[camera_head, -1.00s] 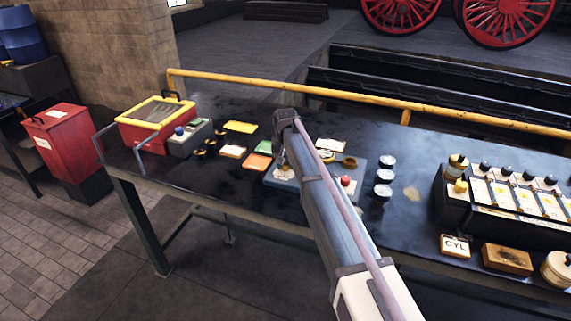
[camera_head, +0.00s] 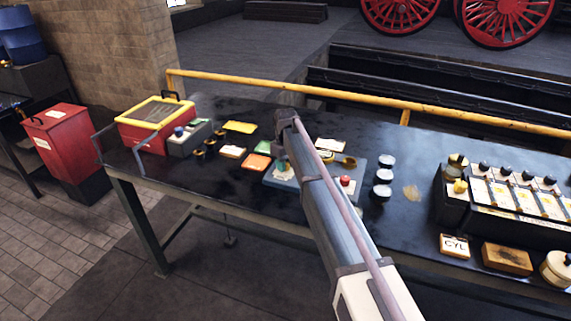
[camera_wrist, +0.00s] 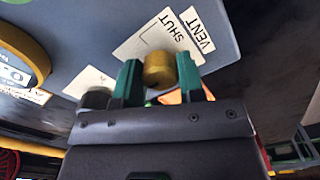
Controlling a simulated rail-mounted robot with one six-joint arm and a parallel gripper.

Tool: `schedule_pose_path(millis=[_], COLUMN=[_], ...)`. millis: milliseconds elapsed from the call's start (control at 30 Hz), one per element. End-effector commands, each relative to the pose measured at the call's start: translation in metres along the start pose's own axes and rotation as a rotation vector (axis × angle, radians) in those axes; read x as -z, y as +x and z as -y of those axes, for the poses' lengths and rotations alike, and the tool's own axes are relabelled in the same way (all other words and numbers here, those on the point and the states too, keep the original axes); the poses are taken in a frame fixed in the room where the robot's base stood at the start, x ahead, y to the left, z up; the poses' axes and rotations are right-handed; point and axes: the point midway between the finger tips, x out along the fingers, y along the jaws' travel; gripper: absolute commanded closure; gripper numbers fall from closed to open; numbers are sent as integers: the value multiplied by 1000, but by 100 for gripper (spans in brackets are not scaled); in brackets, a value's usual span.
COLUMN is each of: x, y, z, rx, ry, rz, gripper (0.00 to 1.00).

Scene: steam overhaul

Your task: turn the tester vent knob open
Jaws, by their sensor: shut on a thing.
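The tester is a blue-grey panel (camera_head: 312,198) on the dark bench, partly hidden by my arm in the head view. In the wrist view its face (camera_wrist: 90,40) carries a white label (camera_wrist: 160,30) reading SHUT and VENT. The vent knob (camera_wrist: 158,66) is a short brass cylinder beside that label. My gripper (camera_wrist: 160,72) has its two green fingers on either side of the knob and is shut on it. In the head view my gripper (camera_head: 283,163) is over the left part of the tester, and the knob cannot be made out there.
A brass-rimmed gauge (camera_wrist: 35,50) is at the left in the wrist view. A red knob (camera_head: 345,181) is on the tester's right side. Several small cups (camera_head: 383,175) stand right of it, and coloured cards (camera_head: 257,162) lie to its left. A yellow rail (camera_head: 240,83) runs behind the bench.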

Motion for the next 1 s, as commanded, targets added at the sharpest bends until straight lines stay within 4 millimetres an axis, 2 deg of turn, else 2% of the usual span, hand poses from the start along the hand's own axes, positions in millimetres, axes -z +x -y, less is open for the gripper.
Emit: schedule_pose_path(millis=[533, 567, 600, 800, 1000], x=[0, 0, 0, 0, 0], y=[0, 0, 0, 0, 0], z=[0, 0, 0, 0, 0], rx=[0, 0, 0, 0, 0], ry=[-26, -26, -25, -25, -24], rz=[0, 0, 0, 0, 0], gripper=[88, 61, 58, 39, 39])
